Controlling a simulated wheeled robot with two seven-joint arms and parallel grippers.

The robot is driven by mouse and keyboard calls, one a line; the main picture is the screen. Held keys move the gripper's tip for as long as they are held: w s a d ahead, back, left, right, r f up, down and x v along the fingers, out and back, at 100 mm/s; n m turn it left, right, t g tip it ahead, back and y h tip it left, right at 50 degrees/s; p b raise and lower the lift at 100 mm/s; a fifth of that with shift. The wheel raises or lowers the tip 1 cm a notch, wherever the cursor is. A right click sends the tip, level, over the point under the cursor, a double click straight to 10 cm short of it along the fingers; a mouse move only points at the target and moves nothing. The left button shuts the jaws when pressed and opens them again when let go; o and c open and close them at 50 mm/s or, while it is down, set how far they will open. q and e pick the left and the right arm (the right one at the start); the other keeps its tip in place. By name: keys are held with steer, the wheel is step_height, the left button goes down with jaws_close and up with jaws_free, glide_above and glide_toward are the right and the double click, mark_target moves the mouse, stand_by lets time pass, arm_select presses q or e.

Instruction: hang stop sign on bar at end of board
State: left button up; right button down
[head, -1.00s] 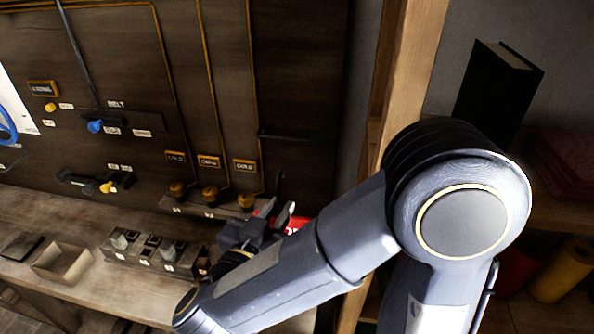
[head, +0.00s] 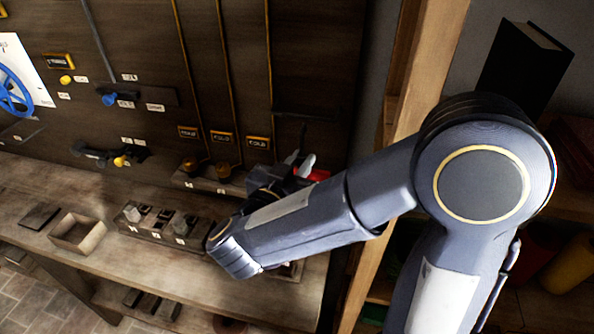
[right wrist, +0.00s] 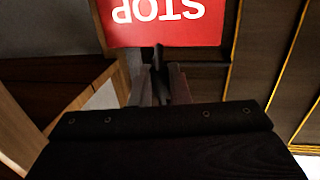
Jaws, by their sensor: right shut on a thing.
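The red stop sign (right wrist: 165,22) with white letters fills the top of the right wrist view, its lettering upside down there. My right gripper (right wrist: 160,85) is shut on its edge. In the head view only a small red part of the sign (head: 319,175) shows, beside my right gripper (head: 300,165); my arm and gripper hide the rest. The dark bar (head: 303,118) is at the right end of the brown board (head: 325,60), a little above the gripper. The sign appears apart from the bar. My left gripper is not in view.
A wooden post (head: 424,70) and shelves with a black box (head: 518,70) stand right of the board. The bench (head: 100,260) below carries a small open box (head: 78,233) and a switch block (head: 165,226). Yellow knobs and a blue wheel (head: 14,92) are on the board.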

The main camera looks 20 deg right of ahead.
steer(key=w+d+f+b, duration=0.2)
steer(key=w+d+b, duration=0.1)
steer(key=w+d, duration=0.2)
steer(key=shift+w+d+f, duration=0.2)
steer(key=shift+w+d, duration=0.2)
steer(key=shift+w, duration=0.9)
steer(key=c, duration=1.3)
jaws_free()
steer(key=b+v, duration=0.1)
steer(key=v, duration=0.7)
steer(key=shift+b, duration=0.3)
steer(key=shift+f, duration=0.1)
